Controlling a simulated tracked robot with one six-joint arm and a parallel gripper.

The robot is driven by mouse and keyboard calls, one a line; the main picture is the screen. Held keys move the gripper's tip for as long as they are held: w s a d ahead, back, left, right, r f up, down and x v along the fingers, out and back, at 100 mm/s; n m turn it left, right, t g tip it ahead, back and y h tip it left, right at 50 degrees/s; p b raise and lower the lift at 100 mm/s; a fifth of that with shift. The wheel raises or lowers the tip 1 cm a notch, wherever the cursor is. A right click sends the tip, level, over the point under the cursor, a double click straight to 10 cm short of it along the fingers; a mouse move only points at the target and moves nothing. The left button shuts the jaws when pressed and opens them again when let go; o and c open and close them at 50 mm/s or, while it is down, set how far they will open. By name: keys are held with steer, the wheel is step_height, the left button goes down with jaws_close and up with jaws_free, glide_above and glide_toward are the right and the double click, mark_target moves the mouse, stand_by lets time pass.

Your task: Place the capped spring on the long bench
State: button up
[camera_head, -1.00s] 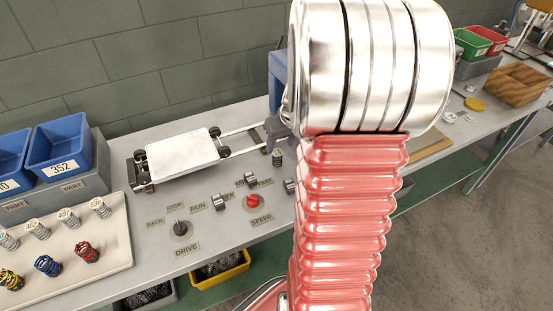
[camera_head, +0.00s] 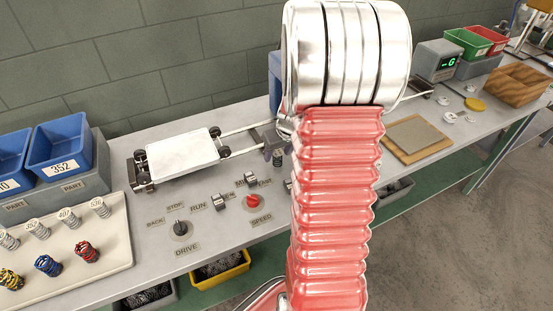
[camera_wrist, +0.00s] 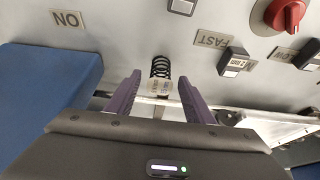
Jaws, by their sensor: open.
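A dark coil spring (camera_wrist: 160,66) with a pale, lettered piece at its near end shows in the wrist view. It also shows, small and partly covered, in the head view (camera_head: 278,160), beside the printed panel. My gripper (camera_wrist: 160,80) is open, with one purple finger on each side of the spring's pale end. Gaps show between the fingers and the spring. In the head view my gripper (camera_head: 276,152) is small and half hidden beside my arm. The long grey bench (camera_head: 145,205) runs along the wall.
A white wheeled carriage (camera_head: 180,158) lies left of my gripper. A red speed knob (camera_head: 253,201) and switches are close in front. A cream tray (camera_head: 118,240) holds several springs at left. A brown board (camera_head: 418,139) and a display box (camera_head: 440,62) stand at right.

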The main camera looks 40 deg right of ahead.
mark_target(278, 153)
steer(key=shift+w+d+f, duration=0.1)
steer(key=shift+w+f, duration=0.2)
steer(key=shift+f, duration=0.35)
steer(key=shift+c, duration=0.2)
jaws_close()
stand_by(0.3)
steer(key=shift+r, duration=0.15)
step_height(278, 153, up, 10)
steer(key=shift+f, duration=0.1)
stand_by(0.3)
steer(key=shift+s, duration=0.2)
stand_by(0.7)
